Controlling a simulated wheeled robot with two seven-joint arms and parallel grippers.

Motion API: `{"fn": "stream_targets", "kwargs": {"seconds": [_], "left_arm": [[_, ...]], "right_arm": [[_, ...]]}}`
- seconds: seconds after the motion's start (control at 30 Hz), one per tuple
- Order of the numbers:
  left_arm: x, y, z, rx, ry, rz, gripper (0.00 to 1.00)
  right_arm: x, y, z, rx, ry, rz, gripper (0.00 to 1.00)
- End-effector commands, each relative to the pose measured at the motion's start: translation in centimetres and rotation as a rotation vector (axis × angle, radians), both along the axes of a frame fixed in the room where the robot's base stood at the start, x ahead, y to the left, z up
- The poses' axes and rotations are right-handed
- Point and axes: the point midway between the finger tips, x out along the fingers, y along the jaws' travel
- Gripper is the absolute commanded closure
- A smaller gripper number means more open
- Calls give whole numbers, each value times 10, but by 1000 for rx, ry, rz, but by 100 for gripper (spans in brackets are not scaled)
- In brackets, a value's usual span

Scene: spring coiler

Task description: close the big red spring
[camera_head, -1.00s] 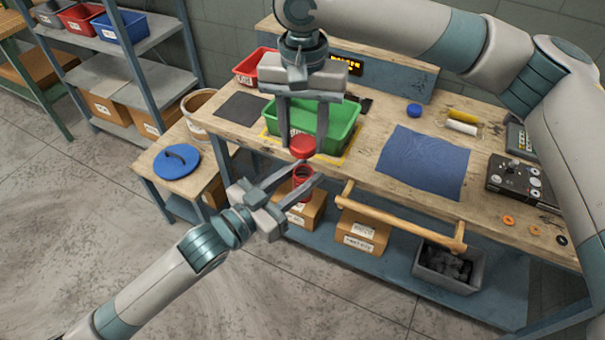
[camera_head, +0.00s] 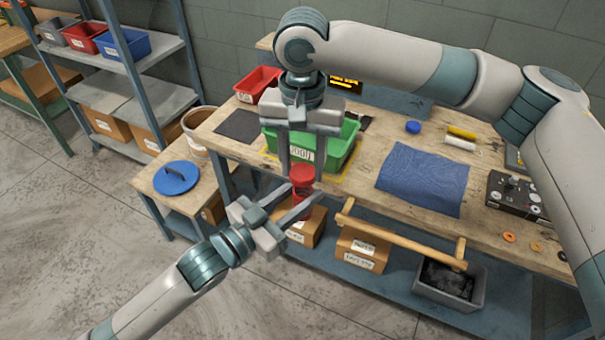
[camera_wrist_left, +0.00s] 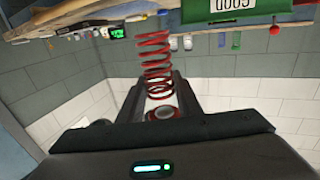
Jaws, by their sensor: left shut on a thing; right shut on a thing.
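The big red spring (camera_head: 302,206) stands roughly upright off the bench's front edge, between the fingers of my left gripper (camera_head: 298,201), which is shut on it. Its open coils also show between those fingers in the left wrist view (camera_wrist_left: 155,55), with a red ring (camera_wrist_left: 163,114) at the near end. My right gripper (camera_head: 302,178) points down from above, shut on a red round cap (camera_head: 302,172). The cap sits directly over the spring's upper end. Whether they touch is hard to tell behind the fingers.
The green bin (camera_head: 345,150) stands on the bench close behind the grippers. A blue cloth (camera_head: 424,180) lies to its right. A wooden rail (camera_head: 400,238) juts out at the bench front. A side table with a blue lid (camera_head: 177,178) stands left.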

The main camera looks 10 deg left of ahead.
Motion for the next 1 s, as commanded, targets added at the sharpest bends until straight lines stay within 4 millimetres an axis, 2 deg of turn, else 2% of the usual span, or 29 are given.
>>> {"fn": "stream_targets", "kwargs": {"seconds": [0.4, 0.8, 1.0], "left_arm": [[0, 0, 1, -1, -1, 0, 100], [0, 0, 1, -1, -1, 0, 100], [0, 0, 1, -1, -1, 0, 100]], "right_arm": [[0, 0, -1, -1, 0, 0, 83], [0, 0, -17, -1, -1, 1, 83], [0, 0, -18, -1, -1, 1, 83]]}}
